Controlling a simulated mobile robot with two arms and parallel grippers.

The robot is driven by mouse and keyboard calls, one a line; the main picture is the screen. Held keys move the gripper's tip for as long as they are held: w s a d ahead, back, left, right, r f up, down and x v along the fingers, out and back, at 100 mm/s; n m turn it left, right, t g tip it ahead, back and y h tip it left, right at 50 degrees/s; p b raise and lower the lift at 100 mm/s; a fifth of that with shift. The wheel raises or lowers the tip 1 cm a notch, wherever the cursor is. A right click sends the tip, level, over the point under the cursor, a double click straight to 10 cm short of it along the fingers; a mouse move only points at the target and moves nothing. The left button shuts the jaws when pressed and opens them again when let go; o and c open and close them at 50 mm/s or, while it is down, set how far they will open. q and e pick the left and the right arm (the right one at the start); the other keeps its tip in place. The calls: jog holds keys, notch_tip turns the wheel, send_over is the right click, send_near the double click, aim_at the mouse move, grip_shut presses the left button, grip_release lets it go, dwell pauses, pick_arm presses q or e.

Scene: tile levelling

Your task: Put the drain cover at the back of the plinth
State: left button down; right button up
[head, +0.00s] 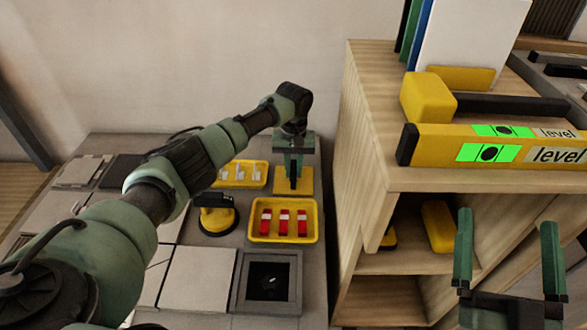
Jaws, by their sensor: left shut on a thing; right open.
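I cannot tell whether the cover touches the plinth. A square grey drain frame (240,284) with a dark opening lies at the front of the worktop. My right gripper (507,220) is open and empty, at the lower right in front of the wooden shelf.
A yellow tray of red pieces (256,236), a yellow tray of white pieces (225,182) and a suction lifter (217,217) stand near the plinth. Grey tiles (197,277) cover the left. A wooden shelf (372,150) with a yellow level (440,146) on top rises at the right.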

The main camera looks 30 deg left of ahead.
aim_at(294, 169)
pick_arm(q)
jog(key=c, duration=1.3)
grip_release()
jog(key=shift+c, duration=0.2)
pick_arm(e)
jog(key=shift+f, duration=0.1)
pick_arm(q)
jog(key=shift+r, duration=0.3)
notch_tip(294, 169, up, 6)
jog(key=shift+f+p, duration=0.1)
jog(key=shift+p, duration=1.05)
notch_tip(294, 169, up, 6)
jog(key=shift+f+p, duration=0.1)
jog(key=shift+p, duration=0.7)
pick_arm(e)
jog(key=s+d+f+g+h, duration=0.1)
jog(key=f+g+h, duration=0.1)
jog(key=f+g, duration=0.3)
jog(key=s+d+f+g+h, duration=0.1)
jog(key=f+g, duration=0.4)
jog(key=f, duration=0.7)
jog(key=shift+s+d+f+m+h, duration=0.2)
jog(key=shift+d+m+h, duration=0.15)
jog(key=shift+d, duration=0.2)
jog(key=shift+r, duration=0.1)
